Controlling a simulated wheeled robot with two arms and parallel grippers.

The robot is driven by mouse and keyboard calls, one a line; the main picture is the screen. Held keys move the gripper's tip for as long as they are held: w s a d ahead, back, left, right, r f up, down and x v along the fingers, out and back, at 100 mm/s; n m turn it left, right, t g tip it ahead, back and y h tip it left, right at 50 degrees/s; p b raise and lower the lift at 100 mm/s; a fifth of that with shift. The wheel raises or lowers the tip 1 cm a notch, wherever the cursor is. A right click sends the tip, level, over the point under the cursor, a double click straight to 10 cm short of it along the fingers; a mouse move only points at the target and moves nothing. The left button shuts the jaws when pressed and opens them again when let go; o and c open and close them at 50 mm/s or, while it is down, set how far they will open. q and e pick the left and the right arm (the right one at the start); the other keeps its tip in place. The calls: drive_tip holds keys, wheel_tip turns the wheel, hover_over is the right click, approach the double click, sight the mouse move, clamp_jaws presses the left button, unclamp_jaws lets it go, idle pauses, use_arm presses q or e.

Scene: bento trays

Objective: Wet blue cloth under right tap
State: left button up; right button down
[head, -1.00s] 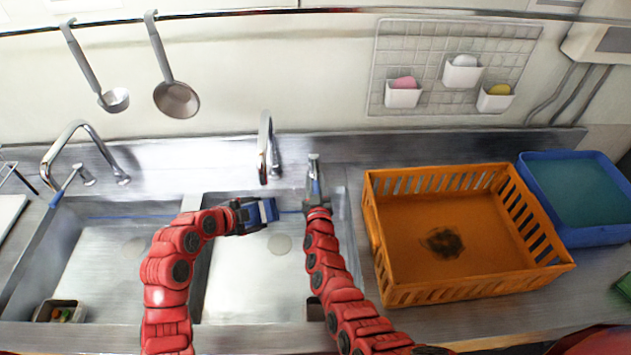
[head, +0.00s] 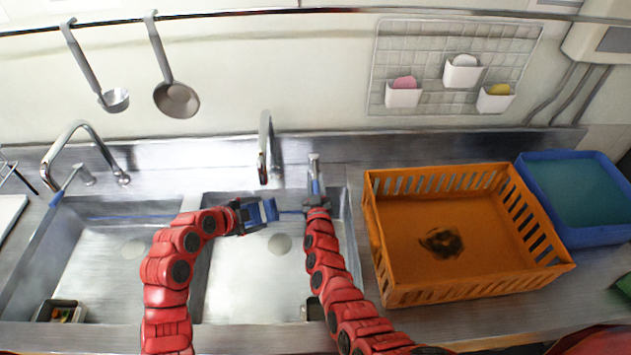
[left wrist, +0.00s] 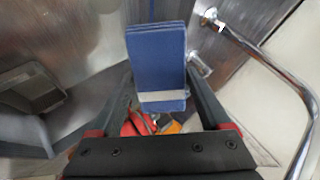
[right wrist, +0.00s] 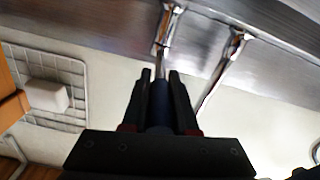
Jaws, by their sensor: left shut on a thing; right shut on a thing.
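The folded blue cloth (head: 257,215) is in my left gripper (head: 243,216), which is shut on it over the right basin. The cloth, with a pale band across it, also shows between the fingers in the left wrist view (left wrist: 157,58). It is below and slightly left of the right tap's spout (head: 264,145). I cannot make out a stream of water. My right gripper (head: 317,204) is shut on the blue tap lever (head: 316,187) right of the spout. The lever also shows between the fingers in the right wrist view (right wrist: 159,110).
An orange crate (head: 380,265) stands on the counter to the right, with a blue tray (head: 590,236) beyond it. The left basin (head: 110,265) has another tap (head: 75,130) and a small corner bin (head: 45,310). A ladle (head: 88,70) and a strainer (head: 160,55) hang on the wall.

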idle(0.6)
drive_tip(key=shift+d+f+n+y, duration=0.1)
drive_tip(key=shift+d+n+y, duration=0.15)
drive_tip(key=shift+n+y, duration=0.15)
drive_tip(key=shift+d+y, duration=0.3)
drive_tip(key=shift+y, duration=0.2)
drive_tip(key=c, duration=0.7)
unclamp_jaws()
drive_tip(key=s, duration=0.4)
drive_tip(key=s+d, duration=0.1)
drive_tip(key=s, duration=0.7)
drive_tip(key=shift+d, duration=0.2)
